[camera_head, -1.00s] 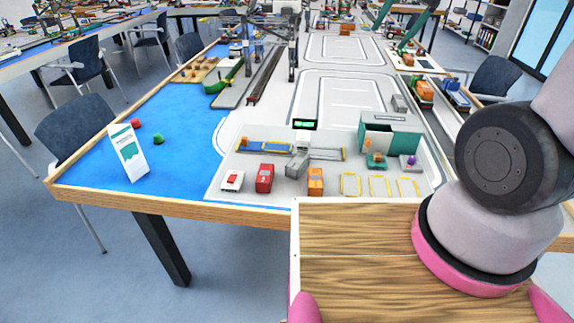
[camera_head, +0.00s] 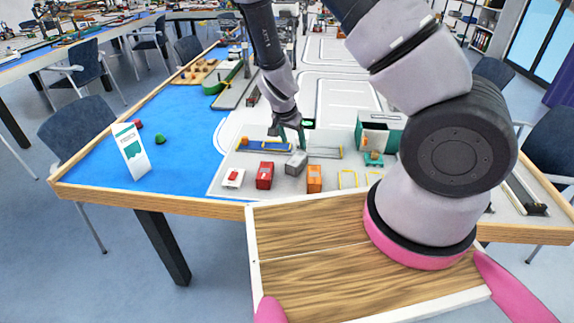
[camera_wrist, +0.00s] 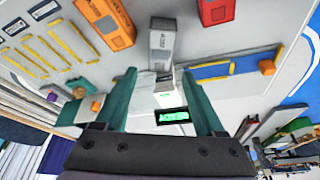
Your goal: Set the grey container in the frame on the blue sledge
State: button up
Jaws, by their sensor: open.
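The grey container (camera_head: 296,163) lies on the light board, in front of the rail that carries the blue sledge (camera_head: 266,146). In the wrist view the grey container (camera_wrist: 162,42) is just beyond my fingertips. The blue sledge with its yellow edging (camera_wrist: 215,70) is to its right there. My gripper (camera_head: 287,135) is above the board, behind the grey container. In the wrist view its two teal fingers (camera_wrist: 160,78) are apart, with no container between them. My fingers partly hide the area around the rail in the head view.
A red container (camera_head: 265,175) and an orange container (camera_head: 315,178) flank the grey one. A white device with a green display (camera_wrist: 172,116) shows between my fingers in the wrist view. A teal shed (camera_head: 375,132) stands right; yellow-outlined slots (camera_head: 348,179) are empty.

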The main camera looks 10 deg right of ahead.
aim_at(297, 158)
jog(key=shift+f, duration=0.45)
jog(key=x, duration=1)
jog(key=shift+w+f, duration=0.1)
jog(key=shift+f, duration=0.15)
jog(key=shift+f, duration=0.25)
grip_shut()
